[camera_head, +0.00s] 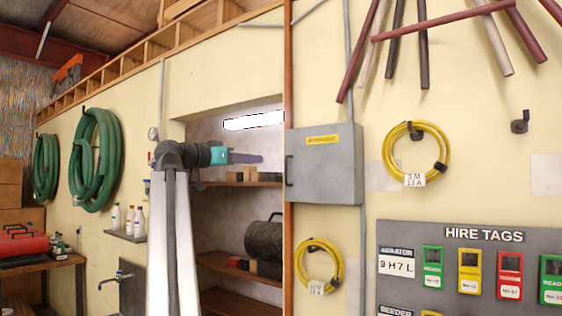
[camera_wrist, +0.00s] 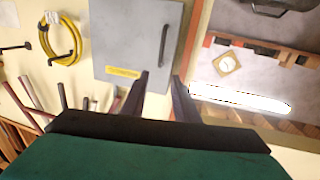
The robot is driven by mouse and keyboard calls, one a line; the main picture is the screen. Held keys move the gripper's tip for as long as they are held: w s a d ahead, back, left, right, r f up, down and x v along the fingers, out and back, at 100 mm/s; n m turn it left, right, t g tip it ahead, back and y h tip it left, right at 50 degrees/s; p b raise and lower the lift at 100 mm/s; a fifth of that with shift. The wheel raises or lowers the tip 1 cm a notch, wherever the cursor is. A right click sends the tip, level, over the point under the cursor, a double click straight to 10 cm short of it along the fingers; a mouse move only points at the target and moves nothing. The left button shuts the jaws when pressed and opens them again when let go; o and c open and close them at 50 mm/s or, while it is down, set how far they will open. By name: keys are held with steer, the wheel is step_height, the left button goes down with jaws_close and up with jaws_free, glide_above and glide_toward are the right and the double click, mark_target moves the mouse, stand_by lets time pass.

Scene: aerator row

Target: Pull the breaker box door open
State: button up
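The breaker box (camera_head: 330,180) is a grey metal box with a yellow label on the yellow wall, right of the wooden post. Its door looks shut, with a dark upright bar handle (camera_head: 289,171) near its left edge. The wrist view shows the box (camera_wrist: 130,45) upside down, with the handle (camera_wrist: 163,46) on its right side. My gripper (camera_head: 260,158) points right toward the box, left of the handle and apart from it. In the wrist view my gripper (camera_wrist: 161,84) has two dark fingers spread, with nothing between them.
A wooden post (camera_head: 289,60) stands just left of the box, beside a recess with shelves (camera_head: 240,290). A conduit (camera_head: 350,60) runs above the box. A yellow cable coil (camera_head: 320,283) hangs below it, another (camera_head: 443,150) to its right. The tag board (camera_head: 400,240) is at lower right.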

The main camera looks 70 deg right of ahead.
steer(key=shift+d, duration=0.1)
steer(key=p+x, duration=0.4)
steer(key=x, duration=0.9)
steer(key=shift+d, duration=0.3)
steer(key=shift+s, duration=0.15)
jaws_close()
steer(key=shift+s+a, duration=0.1)
